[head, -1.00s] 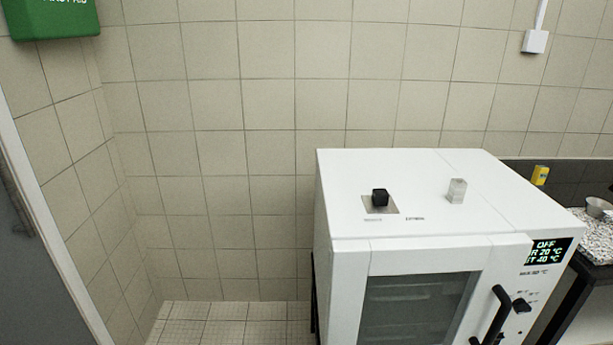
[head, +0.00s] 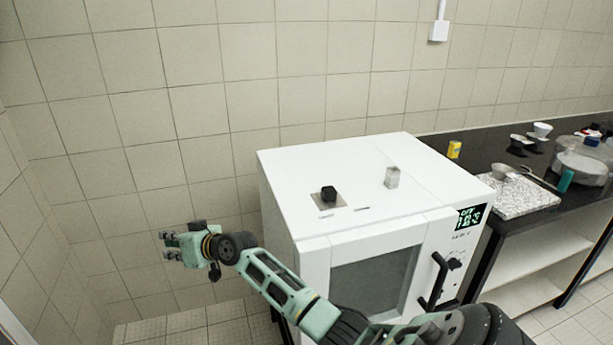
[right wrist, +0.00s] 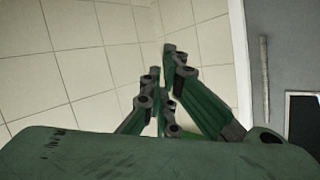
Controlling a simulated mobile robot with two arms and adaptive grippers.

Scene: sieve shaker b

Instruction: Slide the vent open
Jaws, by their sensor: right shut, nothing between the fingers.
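The vent on top of the white oven (head: 285,168) has a black knob (head: 329,193) on a small grey plate (head: 337,201), with small labels in front of it. My right gripper (head: 168,246) is left of the oven, apart from the knob, and points left towards the tiled wall. It is shut with nothing in it. In the right wrist view its green fingers (right wrist: 163,95) are close together in front of wall tiles. My left gripper is out of view.
A clear block (head: 392,177) stands on the oven top, right of the vent. The oven door has a black handle (head: 436,280). A dark counter at the right holds a yellow item (head: 454,149), a speckled board (head: 522,196) and bowls. Free space lies left of the oven.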

